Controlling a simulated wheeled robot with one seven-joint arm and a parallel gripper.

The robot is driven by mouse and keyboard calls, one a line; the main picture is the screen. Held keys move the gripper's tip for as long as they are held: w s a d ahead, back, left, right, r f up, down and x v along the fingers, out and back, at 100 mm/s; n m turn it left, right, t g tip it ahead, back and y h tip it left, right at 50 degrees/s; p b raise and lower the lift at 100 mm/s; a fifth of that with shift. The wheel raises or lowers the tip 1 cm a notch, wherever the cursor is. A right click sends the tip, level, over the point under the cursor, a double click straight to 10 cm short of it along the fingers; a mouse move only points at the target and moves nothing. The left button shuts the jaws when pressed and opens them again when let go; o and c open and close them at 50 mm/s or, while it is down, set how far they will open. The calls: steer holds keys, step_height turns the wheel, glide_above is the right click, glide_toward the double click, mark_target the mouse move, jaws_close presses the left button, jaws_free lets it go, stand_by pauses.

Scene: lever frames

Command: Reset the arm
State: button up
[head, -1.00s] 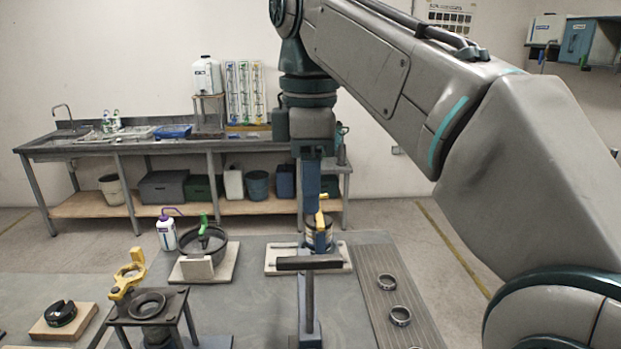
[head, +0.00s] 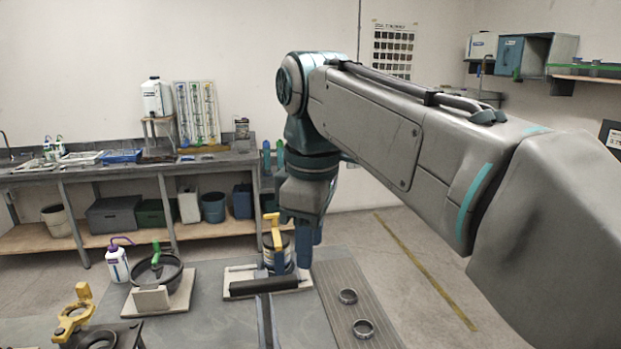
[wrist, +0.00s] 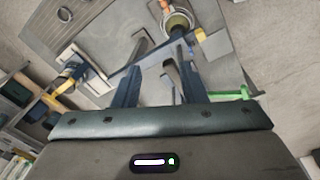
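My gripper (head: 303,238) points down over the workbench in the head view, above and behind a black bar-topped lever (head: 265,287). In the wrist view my gripper (wrist: 158,65) has its two blue fingers apart, with nothing clearly held between them. A round can with a yellow handle (head: 277,240) stands on a pale board just left of my gripper. Whether the fingers touch anything there is hard to tell.
A black pan with a green handle (head: 157,268) and a white bottle (head: 117,264) stand to the left. A yellow clamp (head: 73,312) is at the front left.

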steer(key=s+d+f+m+t, duration=0.1)
steer(key=s+d+f+m, duration=0.3)
steer(key=d+f+m, duration=0.3)
steer(key=s+d+f+m+t, duration=0.1)
steer(key=s+d+f+m, duration=0.4)
steer(key=f, duration=0.9)
steer(key=d+m, duration=0.3)
steer(key=d, duration=0.1)
steer(key=shift+f+t, duration=0.15)
steer(key=shift+t, duration=0.25)
steer(key=shift+d, duration=0.1)
steer(key=shift+c, duration=0.2)
